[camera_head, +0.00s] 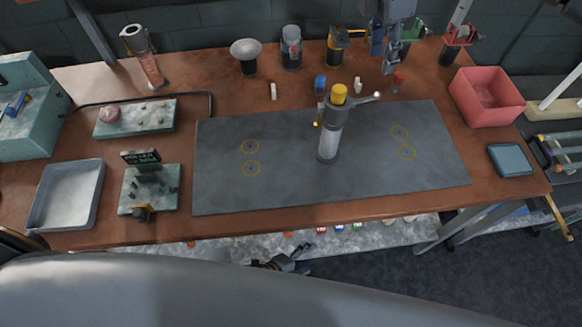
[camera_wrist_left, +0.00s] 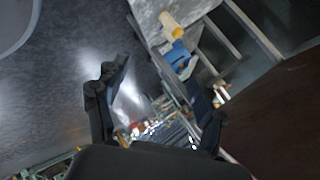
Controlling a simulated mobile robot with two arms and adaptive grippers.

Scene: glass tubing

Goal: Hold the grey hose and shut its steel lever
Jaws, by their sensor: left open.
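An upright fitting (camera_head: 329,138) stands on the dark mat, with a pale grey cylindrical body, a dark grey head and a yellow cap. I cannot tell whether its body is the grey hose. A steel lever (camera_head: 364,99) sticks out from its head to the right. My left gripper (camera_head: 285,263) is below the table's front edge, well apart from the fitting. In the left wrist view (camera_wrist_left: 158,98) its fingers are spread with nothing between them. My right gripper (camera_head: 384,58) seems to hang at the top, over the table's back; its jaw state is unclear.
The dark mat (camera_head: 260,190) is mostly bare, with yellow rings. A red bin (camera_head: 486,96) stands right; a grey tray (camera_head: 68,196) and a small green-based device (camera_head: 149,190) stand left. Cups and tools line the back. Small blue, white and red items lie behind the fitting.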

